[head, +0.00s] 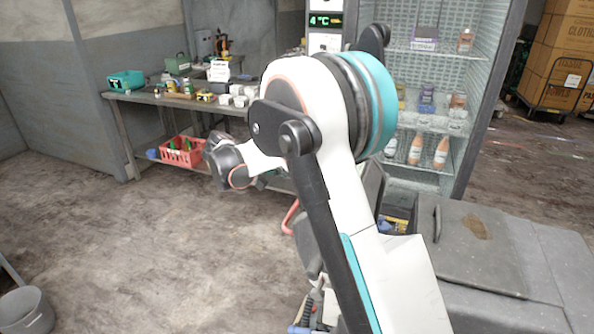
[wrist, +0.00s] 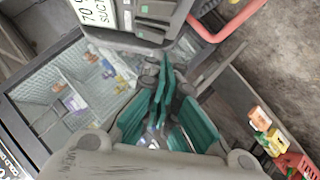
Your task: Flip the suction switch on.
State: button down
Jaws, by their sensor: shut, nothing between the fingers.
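A grey machine panel shows at the top of the wrist view, with a white label (wrist: 97,12) whose cut-off text reads "SUCT". Small grey-green rocker-like parts (wrist: 150,33) sit beside the label. I cannot tell which of them is the suction switch or how it is set. My gripper (wrist: 163,68) has teal fingers, shut and empty, pointing up at the panel just below these parts. Contact is not clear. In the head view the grey machine (head: 480,260) stands at the lower right; my arm hides its panel and my gripper.
A red tube handle (wrist: 215,35) curves right of the panel; it also shows in the head view (head: 289,216). A glass-front fridge (head: 430,110) stands behind. A cluttered workbench (head: 150,98) with a red basket (head: 181,151) is at the left.

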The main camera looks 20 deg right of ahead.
jog(key=v, duration=0.4)
jog(key=shift+w+a+f+p, duration=0.1)
jog(key=shift+w+a+p, duration=0.15)
jog(key=shift+a+p, duration=0.25)
jog(key=shift+s, duration=0.1)
jog(key=s+a+r+n+t+y, duration=0.1)
jog(key=s+r+n+y, duration=0.2)
jog(key=s, duration=1)
jog(key=s+a+r+n+t+y, duration=0.15)
jog(key=s+r+y, duration=0.3)
jog(key=s, duration=0.85)
jog(key=s+a+f+n+t+y, duration=0.1)
jog(key=s+a+f+t+y, duration=0.1)
jog(key=s, duration=0.8)
jog(key=shift+s+a+f+y+b, duration=0.35)
jog(key=shift+a+f+y, duration=0.3)
jog(key=shift+a+f, duration=0.45)
jog(key=shift+d+f, duration=0.15)
